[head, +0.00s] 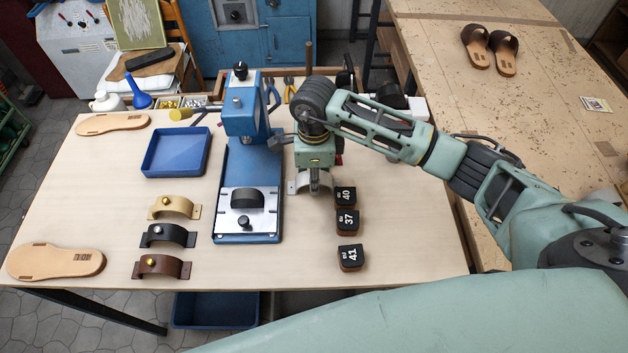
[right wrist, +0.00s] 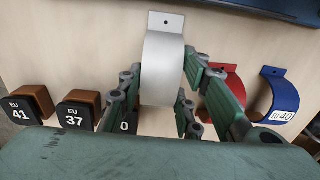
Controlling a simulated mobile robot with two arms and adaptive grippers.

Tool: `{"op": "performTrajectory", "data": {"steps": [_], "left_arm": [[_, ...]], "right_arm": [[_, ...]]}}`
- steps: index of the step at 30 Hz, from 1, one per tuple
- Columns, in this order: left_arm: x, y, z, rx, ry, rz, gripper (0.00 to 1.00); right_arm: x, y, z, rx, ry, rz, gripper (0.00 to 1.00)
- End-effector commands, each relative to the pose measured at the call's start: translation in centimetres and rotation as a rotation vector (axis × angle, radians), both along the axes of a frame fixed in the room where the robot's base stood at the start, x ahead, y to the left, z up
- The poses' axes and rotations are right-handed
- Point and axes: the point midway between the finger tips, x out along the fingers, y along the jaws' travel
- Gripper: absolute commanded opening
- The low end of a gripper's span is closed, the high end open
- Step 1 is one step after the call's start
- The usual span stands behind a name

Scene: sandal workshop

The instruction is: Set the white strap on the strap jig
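The white strap (right wrist: 163,70) is a pale arched band with a holed end tab. In the head view it (head: 299,186) stands on the table right of the blue press, partly hidden by my right gripper (head: 316,186). In the right wrist view, my right gripper's fingers (right wrist: 162,92) are on both sides of the strap, very close to its edges. I cannot tell whether they press on it. The strap jig, a metal plate (head: 228,225) with a black rounded block (head: 247,199), is at the front of the blue press base. No strap lies over the block. My left gripper is not in view.
Size blocks 40 (head: 346,195), 37 (head: 348,221) and 41 (head: 351,257) stand close to my right gripper. A red strap (right wrist: 226,82) and a blue strap (right wrist: 279,95) are beside the white one. The press head (head: 241,104) overhangs behind the jig. A blue tray (head: 176,152) is left of it.

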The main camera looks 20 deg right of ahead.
Motion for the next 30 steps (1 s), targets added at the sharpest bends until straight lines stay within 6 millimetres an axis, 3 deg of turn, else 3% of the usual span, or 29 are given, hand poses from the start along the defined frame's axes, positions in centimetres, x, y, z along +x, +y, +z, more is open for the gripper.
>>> {"op": "performTrajectory", "data": {"steps": [6, 16, 23, 30], "left_arm": [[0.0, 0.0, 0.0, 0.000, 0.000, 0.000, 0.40], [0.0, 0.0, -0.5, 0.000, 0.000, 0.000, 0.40], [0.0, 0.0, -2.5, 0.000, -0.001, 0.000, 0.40], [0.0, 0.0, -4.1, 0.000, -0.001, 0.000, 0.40]], "right_arm": [[0.0, 0.0, 0.0, 0.000, 0.000, 0.000, 0.13], [0.1, 0.0, 0.6, 0.002, -0.004, 0.001, 0.12], [0.2, 0.0, 3.5, 0.002, -0.008, 0.001, 0.12], [-2.7, -2.7, 6.0, -0.001, -0.005, -0.001, 0.12]]}}
